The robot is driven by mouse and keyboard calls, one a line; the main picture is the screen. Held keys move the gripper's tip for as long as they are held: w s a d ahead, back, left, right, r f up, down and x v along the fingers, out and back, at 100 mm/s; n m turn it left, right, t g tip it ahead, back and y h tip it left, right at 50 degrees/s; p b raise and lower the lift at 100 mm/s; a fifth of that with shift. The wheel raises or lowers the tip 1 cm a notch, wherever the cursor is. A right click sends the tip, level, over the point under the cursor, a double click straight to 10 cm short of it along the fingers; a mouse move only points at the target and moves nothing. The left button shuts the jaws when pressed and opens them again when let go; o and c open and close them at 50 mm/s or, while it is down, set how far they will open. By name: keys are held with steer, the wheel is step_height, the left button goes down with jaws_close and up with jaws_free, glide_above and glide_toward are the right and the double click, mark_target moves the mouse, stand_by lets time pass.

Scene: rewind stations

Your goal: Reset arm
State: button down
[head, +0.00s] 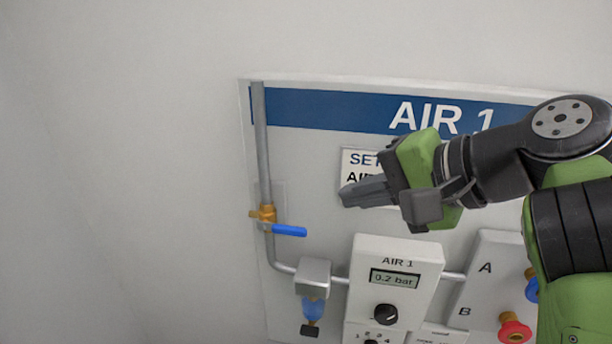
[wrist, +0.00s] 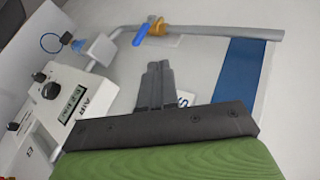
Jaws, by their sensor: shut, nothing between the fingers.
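My gripper (head: 352,193) is in front of the AIR 1 panel, over the white "SET" sign, and partly hides it. Its dark fingers are together and empty. The wrist view shows the same shut fingers (wrist: 153,85) pointing toward the pipe and the valve. My green and black arm reaches in from the right in the head view. The brass valve (head: 264,213) with its blue lever (head: 289,231) sits on the pipe, left of and below my fingertips and apart from them. The lever points right, across the vertical pipe.
The AIR 1 unit (head: 395,262) reads 0.2 bar and has a black knob (head: 386,314). A filter with a blue bowl (head: 313,309) hangs from the pipe. A red knob (head: 514,328) and a blue one sit at right. The wall at left is bare.

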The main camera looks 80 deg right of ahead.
steer(key=shift+w, duration=0.15)
steer(key=w+a+f+n+y+p, duration=0.1)
steer(key=w+a+n, duration=0.25)
steer(key=w, duration=0.35)
steer(key=w+a+f+n+g+y+p, duration=0.1)
steer(key=w+a+n+y, duration=0.1)
steer(key=w+n, duration=0.4)
steer(key=w+a+f+n+y+p, duration=0.1)
steer(key=w+a+f+n, duration=0.15)
steer(key=w, duration=0.55)
steer(key=w+a+f+n+g+y+p, duration=0.1)
steer(key=w+a+f+n, duration=0.1)
steer(key=a+f+n, duration=0.4)
steer(key=w+a+f+n+g+y+p, duration=0.1)
steer(key=w+a+f+n+g, duration=0.1)
steer(key=a+f+n, duration=0.4)
steer(key=w+a, duration=0.1)
steer(key=a, duration=0.2)
steer(key=shift+w+a, duration=0.15)
steer(key=shift+a, duration=0.25)
